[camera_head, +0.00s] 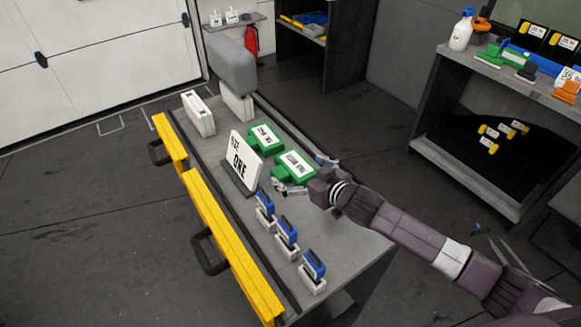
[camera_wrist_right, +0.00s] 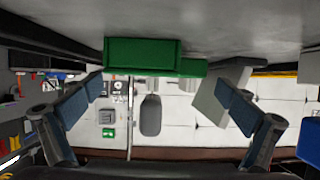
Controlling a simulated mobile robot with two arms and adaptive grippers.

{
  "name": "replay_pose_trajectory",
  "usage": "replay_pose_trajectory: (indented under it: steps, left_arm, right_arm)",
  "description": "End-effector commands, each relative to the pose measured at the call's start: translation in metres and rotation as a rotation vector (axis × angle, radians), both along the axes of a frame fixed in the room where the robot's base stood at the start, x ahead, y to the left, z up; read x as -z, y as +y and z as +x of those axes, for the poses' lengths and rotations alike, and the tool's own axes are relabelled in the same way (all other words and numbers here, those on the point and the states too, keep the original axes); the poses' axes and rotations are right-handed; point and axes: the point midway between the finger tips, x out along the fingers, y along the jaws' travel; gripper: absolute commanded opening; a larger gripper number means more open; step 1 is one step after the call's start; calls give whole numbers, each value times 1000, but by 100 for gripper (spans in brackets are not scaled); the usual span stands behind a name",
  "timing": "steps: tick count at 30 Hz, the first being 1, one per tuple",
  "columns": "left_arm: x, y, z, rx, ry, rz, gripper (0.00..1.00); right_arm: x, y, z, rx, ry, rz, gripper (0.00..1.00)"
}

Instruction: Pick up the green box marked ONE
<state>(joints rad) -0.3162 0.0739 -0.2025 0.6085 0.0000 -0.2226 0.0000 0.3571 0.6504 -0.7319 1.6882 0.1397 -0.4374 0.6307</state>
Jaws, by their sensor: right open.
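Two green boxes with white labels lie on the grey table (camera_head: 345,235) in the head view: a nearer one (camera_head: 305,177) and a farther one (camera_head: 274,149). The label print is too small to read surely. My right gripper (camera_head: 303,175) is at the nearer box's right end, fingers spread to either side of it. The wrist view is upside down; a green box (camera_wrist_right: 145,56) shows ahead between the open, empty fingers (camera_wrist_right: 163,92). I cannot tell whether the fingers touch it. My left gripper is not in view.
Several blue-handled tools (camera_head: 287,233) stand along the near part of the table. Long yellow bars (camera_head: 225,240) line its left edge. White blocks (camera_head: 199,115) stand behind. The table's front right is clear.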

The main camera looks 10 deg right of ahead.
Motion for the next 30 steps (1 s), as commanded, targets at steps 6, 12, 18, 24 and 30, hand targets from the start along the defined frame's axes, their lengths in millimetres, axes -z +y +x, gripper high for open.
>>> replay_pose_trajectory:
  steps: [6, 12, 18, 24, 30]
  left_arm:
    - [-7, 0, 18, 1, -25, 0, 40]
    - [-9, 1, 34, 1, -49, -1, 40]
    - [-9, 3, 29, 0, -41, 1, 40]
    - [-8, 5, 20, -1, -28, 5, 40]
    - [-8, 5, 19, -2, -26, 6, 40]
  right_arm:
    - [11, 12, 22, 1, -1, 0, 100]
    - [15, 14, 29, 1, -1, -1, 100]
    - [15, 14, 28, 0, -1, 0, 99]
    - [15, 14, 28, 1, 0, 0, 77]
    - [15, 14, 28, 1, -1, 0, 57]
